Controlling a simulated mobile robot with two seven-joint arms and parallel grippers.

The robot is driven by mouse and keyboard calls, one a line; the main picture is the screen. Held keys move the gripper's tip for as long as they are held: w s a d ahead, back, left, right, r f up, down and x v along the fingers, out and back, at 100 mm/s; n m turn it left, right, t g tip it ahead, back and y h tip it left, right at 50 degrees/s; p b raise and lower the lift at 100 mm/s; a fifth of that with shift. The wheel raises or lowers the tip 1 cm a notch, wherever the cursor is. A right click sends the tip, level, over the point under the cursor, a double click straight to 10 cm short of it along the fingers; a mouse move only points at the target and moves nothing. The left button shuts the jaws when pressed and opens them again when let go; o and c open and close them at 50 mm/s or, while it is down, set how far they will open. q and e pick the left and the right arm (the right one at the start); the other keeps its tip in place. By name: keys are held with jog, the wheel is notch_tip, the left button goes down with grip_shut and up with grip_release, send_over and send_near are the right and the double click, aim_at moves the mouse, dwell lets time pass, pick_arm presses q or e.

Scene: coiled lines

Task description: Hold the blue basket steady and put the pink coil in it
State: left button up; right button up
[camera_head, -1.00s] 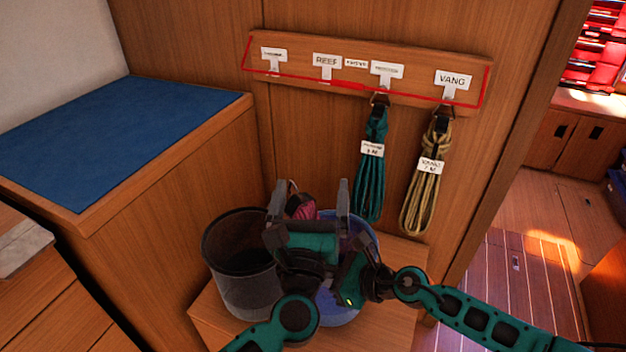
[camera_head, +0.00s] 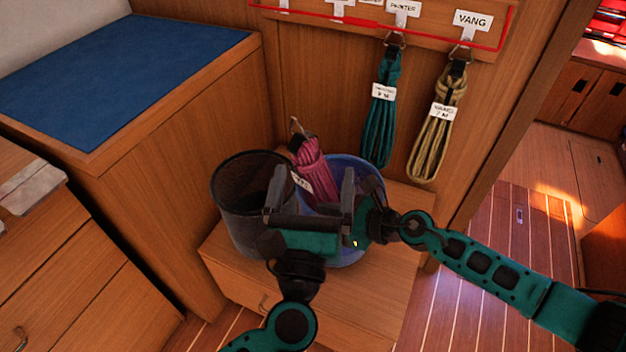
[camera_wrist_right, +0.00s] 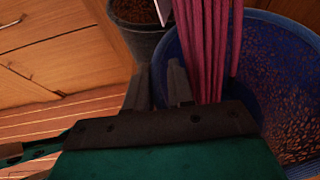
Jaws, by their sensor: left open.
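The pink coil (camera_head: 314,168) stands tilted in the blue basket (camera_head: 372,180), its upper end and hook above the rim on the left side. Its strands also show in the right wrist view (camera_wrist_right: 208,45), inside the basket (camera_wrist_right: 255,110). My left gripper (camera_head: 310,192) is open in front of the coil, its fingers wide apart and apart from the coil as far as I can see; it hides the coil's lower part. My right gripper (camera_head: 364,206) is at the basket's near right rim. In its wrist view the close-set fingers (camera_wrist_right: 160,80) straddle the rim.
A dark mesh bin (camera_head: 240,205) stands left of the basket on the same wooden box (camera_head: 385,285). A teal coil (camera_head: 379,120) and a tan coil (camera_head: 437,130) hang from the labelled rack (camera_head: 420,28) behind. A blue-topped cabinet (camera_head: 110,75) is at the left.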

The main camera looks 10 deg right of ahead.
jog(key=shift+o, duration=1.2)
jog(key=shift+r, duration=0.1)
jog(key=shift+d, duration=0.1)
